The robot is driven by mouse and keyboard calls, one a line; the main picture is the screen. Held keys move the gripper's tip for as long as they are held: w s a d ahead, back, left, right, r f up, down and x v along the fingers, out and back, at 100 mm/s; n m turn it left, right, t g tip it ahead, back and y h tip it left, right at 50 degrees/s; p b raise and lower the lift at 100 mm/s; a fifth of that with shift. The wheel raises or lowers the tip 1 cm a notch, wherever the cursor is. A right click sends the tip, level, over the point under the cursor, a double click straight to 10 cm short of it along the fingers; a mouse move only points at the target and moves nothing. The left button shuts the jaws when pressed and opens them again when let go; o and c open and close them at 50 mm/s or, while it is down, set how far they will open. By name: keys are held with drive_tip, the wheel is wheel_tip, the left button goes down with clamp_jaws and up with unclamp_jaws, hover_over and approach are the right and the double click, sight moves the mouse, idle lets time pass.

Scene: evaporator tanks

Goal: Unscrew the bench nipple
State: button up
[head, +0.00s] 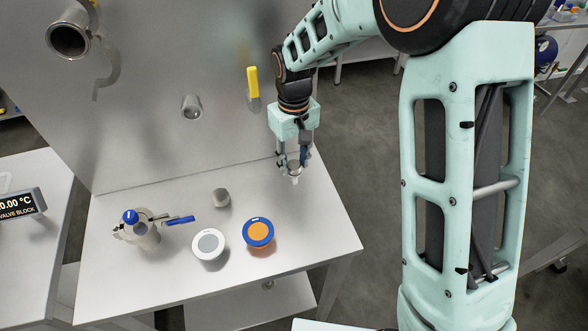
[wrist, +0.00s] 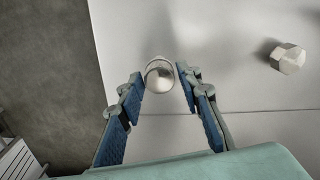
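A small round metal fitting with a pale tip, which looks like the bench nipple (head: 295,176), is at the right side of the white bench, below my gripper (head: 293,162). In the wrist view, the nipple (wrist: 159,76) lies between and just beyond the fingertips of my gripper (wrist: 160,94). Gaps show between it and both blue finger pads, so the gripper is open around or just above it. I cannot tell the exact height. The nipple's base is hard to make out.
A hex metal piece (head: 221,198) stands on the bench (head: 175,268), also in the wrist view (wrist: 288,58). A grey-topped dish (head: 208,244), an orange-topped dish (head: 258,233) and a blue-handled valve (head: 147,234) stand nearer. A metal panel with a stub (head: 191,106) and yellow handle (head: 253,82) rises behind.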

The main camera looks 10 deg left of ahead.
drive_tip(key=m+b, duration=0.1)
drive_tip(key=m, duration=1)
drive_tip(key=shift+m, duration=0.4)
clamp_jaws()
drive_tip(key=n, duration=0.4)
drive_tip(key=shift+w, duration=0.1)
drive_tip(key=shift+n, duration=0.6)
drive_tip(key=n, duration=0.2)
drive_tip(key=shift+r+n, duration=0.1)
drive_tip(key=shift+n, duration=0.2)
drive_tip(key=shift+n+p, duration=0.35)
drive_tip(key=shift+n, duration=0.95)
